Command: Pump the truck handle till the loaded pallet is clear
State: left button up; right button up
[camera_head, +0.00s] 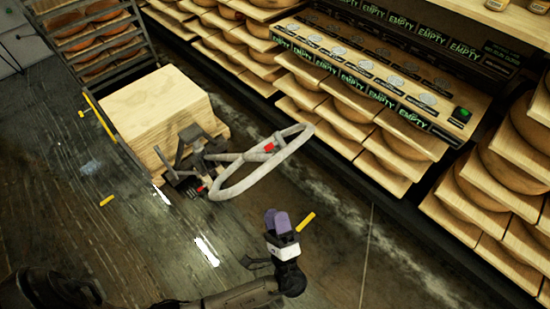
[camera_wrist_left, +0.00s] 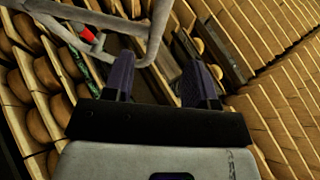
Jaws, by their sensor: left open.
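The pallet truck's grey loop handle (camera_head: 262,160) with a red part rises from the dark truck body (camera_head: 192,175), tilted toward the right. A stack of pale wooden boards (camera_head: 156,112) sits behind the truck body; whether its base is clear of the floor cannot be told. My left gripper (camera_head: 277,219) is open and empty, just below and in front of the handle's loop, apart from it. In the left wrist view the purple fingers (camera_wrist_left: 160,82) stand apart, with the handle's grey bar (camera_wrist_left: 150,32) beyond and to the left of them. My right gripper is not in view.
Shelves of cheese wheels (camera_head: 335,115) run along the right and back. A rack with cheeses (camera_head: 97,38) stands at the upper left. Yellow marks (camera_head: 305,222) lie on the dark floor. The floor in front of the truck is clear.

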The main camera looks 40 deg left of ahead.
aim_at(261, 172)
pick_arm(q)
jog(key=shift+n+g, duration=0.5)
jog(key=shift+g, duration=0.2)
jog(key=p+x, duration=0.1)
jog(key=x, duration=0.3)
jog(key=p+x, duration=0.1)
jog(key=x, duration=0.3)
jog(key=r+p+x, duration=0.1)
jog(key=p+x, duration=0.1)
jog(key=x, duration=0.2)
jog(key=shift+s+a+r, duration=0.15)
jog(key=shift+s, duration=0.05)
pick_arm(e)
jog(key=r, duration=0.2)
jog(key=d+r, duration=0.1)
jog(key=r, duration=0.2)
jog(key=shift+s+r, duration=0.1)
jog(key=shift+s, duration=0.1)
pick_arm(q)
grip_shut()
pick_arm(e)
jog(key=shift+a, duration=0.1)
